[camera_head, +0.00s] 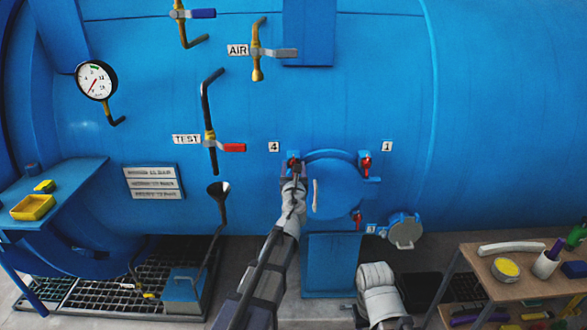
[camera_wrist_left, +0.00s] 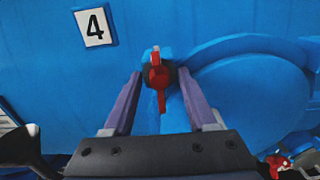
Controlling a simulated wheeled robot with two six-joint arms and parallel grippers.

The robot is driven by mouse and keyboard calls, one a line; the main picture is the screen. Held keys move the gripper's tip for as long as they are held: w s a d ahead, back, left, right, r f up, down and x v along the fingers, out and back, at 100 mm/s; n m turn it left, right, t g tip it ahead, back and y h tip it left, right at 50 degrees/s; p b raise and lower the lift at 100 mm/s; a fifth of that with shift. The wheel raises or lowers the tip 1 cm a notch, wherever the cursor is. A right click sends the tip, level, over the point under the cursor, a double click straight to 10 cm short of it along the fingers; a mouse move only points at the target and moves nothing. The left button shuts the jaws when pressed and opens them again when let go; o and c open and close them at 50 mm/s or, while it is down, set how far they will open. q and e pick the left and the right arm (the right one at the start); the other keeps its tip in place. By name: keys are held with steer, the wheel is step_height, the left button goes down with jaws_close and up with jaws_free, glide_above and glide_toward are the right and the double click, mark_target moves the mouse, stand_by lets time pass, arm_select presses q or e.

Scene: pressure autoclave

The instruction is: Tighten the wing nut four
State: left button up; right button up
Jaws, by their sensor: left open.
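Wing nut four (camera_head: 293,162) is red and sits at the upper left of a round blue hatch (camera_head: 338,190), beside the label 4 (camera_head: 274,147). In the left wrist view the wing nut (camera_wrist_left: 158,82) has one wing pointing down and sits on a dark stud. My left gripper (camera_head: 292,176) is open in front of it. In the wrist view the two purple-grey fingers (camera_wrist_left: 160,76) stand on either side of the nut, with a gap on each side. In the head view the gripper partly hides the nut. My right gripper is not seen.
Other red wing nuts sit by label 1 (camera_head: 366,163) and low on the hatch (camera_head: 357,217). A wooden table (camera_head: 470,262) with small items stands at the right.

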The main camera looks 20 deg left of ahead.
arm_select(q)
steer(key=v, duration=0.7)
steer(key=shift+s, duration=0.4)
steer(key=shift+d, duration=0.1)
steer(key=s+d+f+n+g+y, duration=0.2)
steer(key=s+f+n+g, duration=0.95)
steer(key=n, duration=0.75)
steer(key=s+d+f+n+g+h, duration=0.3)
steer(key=s+d+f+n, duration=0.2)
steer(key=s, duration=0.3)
steer(key=s+d+f+n+g+h, duration=0.2)
steer(key=s+d+f+n, duration=0.3)
steer(key=s+d, duration=0.3)
steer(key=shift+s+f+g+h, duration=0.15)
steer(key=shift+s+g+h, duration=0.35)
steer(key=shift+s, duration=0.3)
